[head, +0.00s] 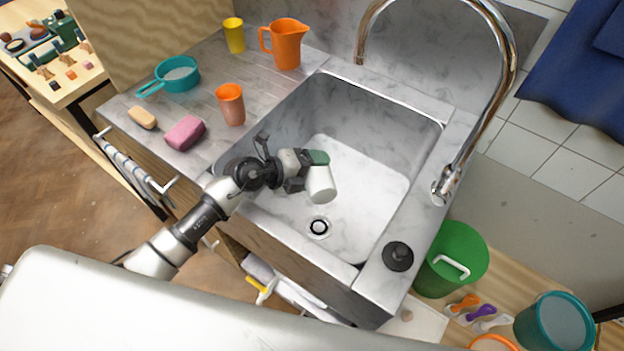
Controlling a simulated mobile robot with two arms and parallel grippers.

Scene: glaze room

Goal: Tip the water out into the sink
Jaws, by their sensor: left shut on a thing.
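My left gripper (300,172) is shut on a small white cup-like thing (320,184) with a green part at its upper end. It holds the cup above the marble-look sink (360,195), up and to the left of the round drain (319,228). The cup looks tilted, with its white end toward the lower right. Its opening is not clearly seen, and I cannot tell whether water is in it. No stream of water shows. My right gripper is out of view.
A chrome tap (510,70) arches over the sink's right side. On the left counter stand an orange jug (287,45), orange cup (230,104), yellow cup (234,35), teal pan (178,74), pink sponge (185,132) and soap (142,117). A black stopper (397,256) lies on the near right rim.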

